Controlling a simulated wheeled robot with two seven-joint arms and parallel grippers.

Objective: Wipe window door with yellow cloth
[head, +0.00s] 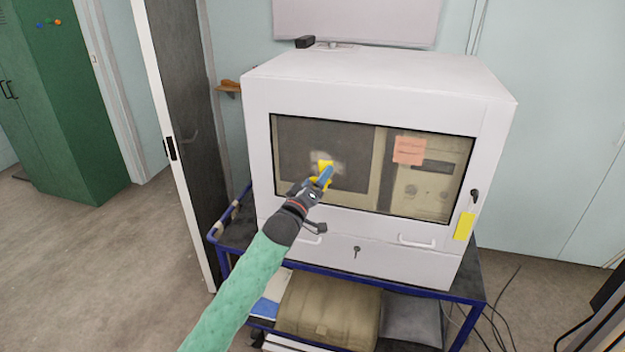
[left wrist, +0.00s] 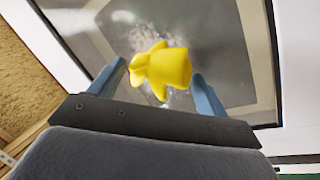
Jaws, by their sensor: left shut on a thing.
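The white cabinet has a window door (head: 290,190) with a dark glass pane, upright and shut. A pale smudge (head: 333,158) shows on the left half of the glass, and whitish marks show on the glass in the left wrist view (left wrist: 130,45). My left gripper (head: 323,176) is in front of this spot, shut on the yellow cloth (head: 325,166). The cloth also shows bunched between the blue fingers in the left wrist view (left wrist: 165,67). Whether the cloth touches the glass, I cannot tell. My right gripper is not in view.
The cabinet stands on a blue-framed cart (head: 475,325) with a bag (head: 328,310) below. A dark door (head: 190,120) stands open at left.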

